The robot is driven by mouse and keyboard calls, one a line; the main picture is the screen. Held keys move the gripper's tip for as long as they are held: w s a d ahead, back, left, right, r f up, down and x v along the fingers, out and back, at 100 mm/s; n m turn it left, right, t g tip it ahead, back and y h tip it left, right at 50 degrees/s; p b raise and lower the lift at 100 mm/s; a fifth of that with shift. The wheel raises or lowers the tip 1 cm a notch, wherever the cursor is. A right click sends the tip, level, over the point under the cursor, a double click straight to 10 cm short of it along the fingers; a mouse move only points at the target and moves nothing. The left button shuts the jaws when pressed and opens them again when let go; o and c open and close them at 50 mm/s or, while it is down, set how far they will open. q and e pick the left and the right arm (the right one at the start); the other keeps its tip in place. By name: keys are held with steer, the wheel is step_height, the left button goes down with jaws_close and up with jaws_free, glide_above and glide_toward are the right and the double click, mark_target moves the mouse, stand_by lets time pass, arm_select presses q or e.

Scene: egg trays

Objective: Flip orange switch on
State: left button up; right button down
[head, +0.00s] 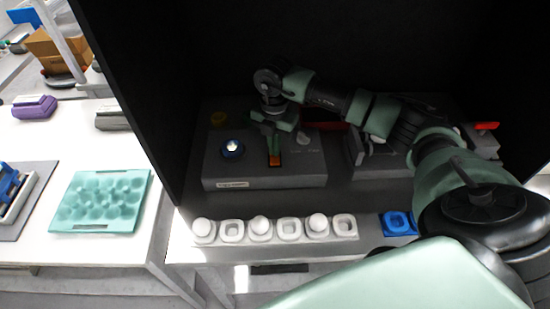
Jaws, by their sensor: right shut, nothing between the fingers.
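The orange switch (275,160) is on the top of a dark grey control box (222,170) inside a black enclosure. My right gripper (273,150) points down at the switch, with its shut fingertips right at or just above it. I cannot tell whether they touch. The fingers partly cover the switch, so its position is unclear. My left gripper is not in view.
A row of white holders (232,231), some with eggs, and a blue holder (397,223) lie in front. A teal egg tray (100,201) sits on the left table.

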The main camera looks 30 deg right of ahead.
steer(key=shift+s+f, duration=0.1)
steer(key=shift+f, duration=0.1)
steer(key=shift+r, duration=0.1)
steer(key=shift+r+p, duration=0.7)
steer(key=shift+r, duration=0.2)
steer(key=shift+r+p, duration=1.7)
steer(key=shift+r, duration=0.9)
